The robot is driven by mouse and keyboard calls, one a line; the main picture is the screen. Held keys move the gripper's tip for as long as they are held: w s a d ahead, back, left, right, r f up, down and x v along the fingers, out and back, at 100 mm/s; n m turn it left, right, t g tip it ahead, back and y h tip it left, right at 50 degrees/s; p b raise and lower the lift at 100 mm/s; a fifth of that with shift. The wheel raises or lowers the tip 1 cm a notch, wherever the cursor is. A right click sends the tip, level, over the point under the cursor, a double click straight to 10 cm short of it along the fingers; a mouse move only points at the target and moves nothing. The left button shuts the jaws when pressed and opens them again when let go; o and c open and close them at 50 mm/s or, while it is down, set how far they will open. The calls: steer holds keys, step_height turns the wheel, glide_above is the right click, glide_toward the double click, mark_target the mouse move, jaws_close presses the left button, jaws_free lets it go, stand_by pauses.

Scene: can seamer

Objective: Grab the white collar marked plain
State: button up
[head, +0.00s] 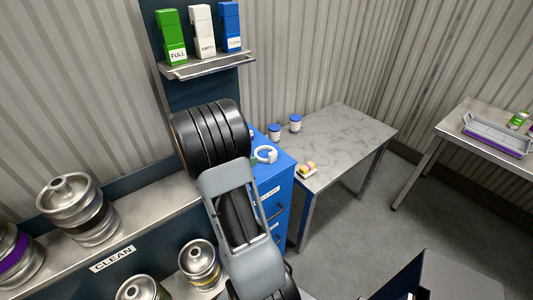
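A white ring-shaped piece (264,154), open at one side, lies on top of the blue drawer cabinet (275,179), just right of my arm. It looks like a collar with a small green-blue patch; no word on it is readable. A white tag holder (202,31) on the wall shelf reads EMPTY, between a green one (171,37) reading FULL and a blue one (230,27). I see no readable "plain" marking. My arm crosses the middle of the view and covers part of the cabinet. My gripper is not visible.
Two blue-lidded tubs (295,123) and a small tray with yellow and pink items (307,170) sit on the grey table (345,135). Metal kegs (80,210) stand on the left bench, marked CLEAN. A side table (480,134) stands right. Open floor lies between.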

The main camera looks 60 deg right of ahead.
mark_target(274, 151)
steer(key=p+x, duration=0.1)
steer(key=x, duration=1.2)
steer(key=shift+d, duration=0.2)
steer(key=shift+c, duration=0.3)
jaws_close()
